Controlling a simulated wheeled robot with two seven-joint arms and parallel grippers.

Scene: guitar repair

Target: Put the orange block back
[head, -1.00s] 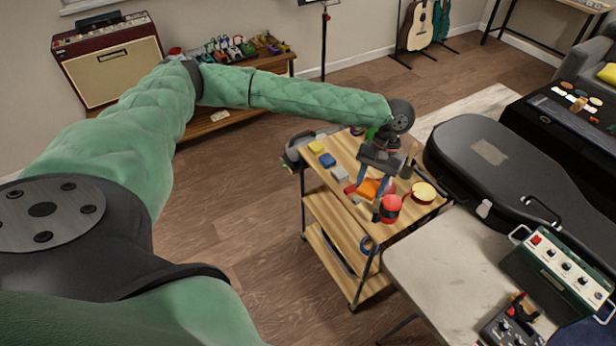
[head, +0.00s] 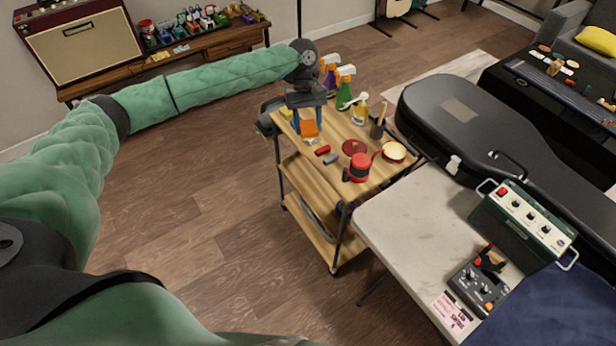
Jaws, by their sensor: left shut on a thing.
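The orange block (head: 310,129) is between the blue fingers of my left gripper (head: 309,124), which is shut on it. My gripper points down over the far left part of the wooden cart's top (head: 300,146). I cannot tell whether the block touches the cart top or is a little above it. A yellow block (head: 286,111) shows in part behind the gripper, and the gripper hides the surface around it. My right gripper is not in view.
On the cart stand a red block (head: 322,150), a small grey piece (head: 331,159), a red headed item (head: 360,167), a pale round dish (head: 394,151) and spray bottles (head: 345,87). A folding table (head: 410,215) and guitar case (head: 480,130) stand to the right.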

